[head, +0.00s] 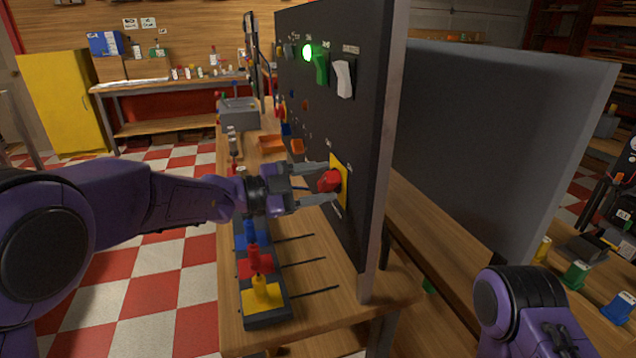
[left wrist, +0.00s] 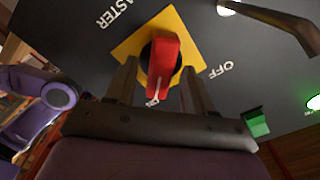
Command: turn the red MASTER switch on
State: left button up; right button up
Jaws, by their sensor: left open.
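The red MASTER switch (head: 328,181) is a rotary knob on a yellow plate (head: 346,186) on the dark upright panel. In the left wrist view the red knob (left wrist: 163,58) stands on the yellow plate (left wrist: 183,33), with a MASTER label to its left and an OFF label to its right. A small white mark shows at the knob's lower end. My left gripper (head: 318,184) is open, its fingers on either side of the knob. I cannot tell whether they touch it. In the left wrist view the fingers (left wrist: 160,82) flank the knob. My right gripper is out of view.
The panel (head: 310,110) also carries a lit green lamp (head: 308,53), a green switch (head: 321,66) and a white switch (head: 344,78). A base with blue, red and yellow blocks (head: 262,296) and thin rods lies on the bench below my left gripper. A grey panel (head: 480,140) stands at right.

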pick_arm(q)
jog(key=b+v, duration=0.2)
jog(key=v, duration=0.8)
jog(key=shift+a, duration=0.3)
